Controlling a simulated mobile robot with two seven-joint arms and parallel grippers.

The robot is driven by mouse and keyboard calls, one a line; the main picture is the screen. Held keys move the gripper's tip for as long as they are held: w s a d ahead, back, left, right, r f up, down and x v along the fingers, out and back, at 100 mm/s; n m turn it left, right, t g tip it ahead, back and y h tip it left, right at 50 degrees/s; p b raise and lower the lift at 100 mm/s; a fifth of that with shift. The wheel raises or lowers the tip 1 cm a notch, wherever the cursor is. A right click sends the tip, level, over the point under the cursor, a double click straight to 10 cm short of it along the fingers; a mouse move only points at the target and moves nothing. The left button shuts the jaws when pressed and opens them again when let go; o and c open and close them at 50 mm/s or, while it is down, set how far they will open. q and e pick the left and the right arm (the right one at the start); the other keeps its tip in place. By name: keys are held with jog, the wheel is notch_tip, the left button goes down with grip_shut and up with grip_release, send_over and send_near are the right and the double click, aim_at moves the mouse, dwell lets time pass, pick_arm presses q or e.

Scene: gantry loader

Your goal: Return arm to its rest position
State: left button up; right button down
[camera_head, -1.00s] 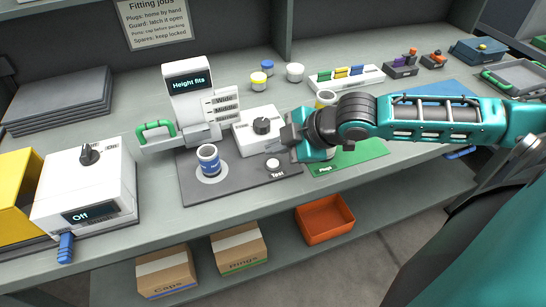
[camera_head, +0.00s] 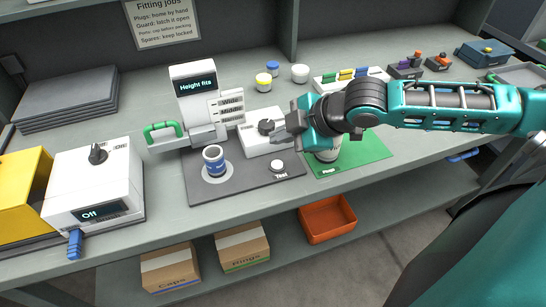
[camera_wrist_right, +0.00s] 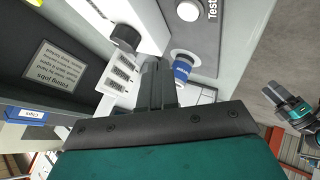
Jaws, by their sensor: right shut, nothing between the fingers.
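My right gripper (camera_head: 284,133) is shut and empty. It hangs above the bench beside the white box with the black knob (camera_head: 266,127), and its fingers hide part of that box. In the right wrist view the shut fingers (camera_wrist_right: 157,85) point toward the gauge station. The gauge (camera_head: 196,92) reads "Height fits". A blue and white cup (camera_head: 213,160) stands on a round pad in front of it, and the blue part also shows in the wrist view (camera_wrist_right: 182,70).
A pale container (camera_head: 328,154) stands on the green mat (camera_head: 365,150), partly behind my right gripper. The white Test button (camera_head: 278,166) lies below the gripper. A white switch box reading "Off" (camera_head: 95,190) stands at left. An orange bin (camera_head: 327,218) and cartons sit on the lower shelf.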

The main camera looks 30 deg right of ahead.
jog(key=shift+m+g, duration=0.4)
jog(key=shift+m, duration=0.5)
jog(key=s+a+f, duration=0.2)
jog(key=a, duration=0.1)
jog(key=s+a+f, duration=0.1)
jog(key=a+f, duration=0.1)
jog(key=shift+s+a+f, duration=0.1)
jog(key=shift+s+a, duration=0.15)
jog(key=shift+s, duration=0.05)
jog(key=s+a+f+m, duration=0.2)
jog(key=shift+s+h, duration=0.35)
jog(key=shift+h, duration=0.05)
jog(key=s+d+f+m+g+h, duration=0.2)
jog(key=s+f+m+g+h, duration=0.15)
jog(key=s+m, duration=0.7)
jog(key=w+a+f+n+t+y, duration=0.2)
jog(key=w+f+t, duration=0.4)
jog(key=f, duration=0.3)
jog(key=shift+w+a+f+t, duration=0.25)
jog(key=shift+a+f+t, duration=0.2)
jog(key=shift+a, duration=0.2)
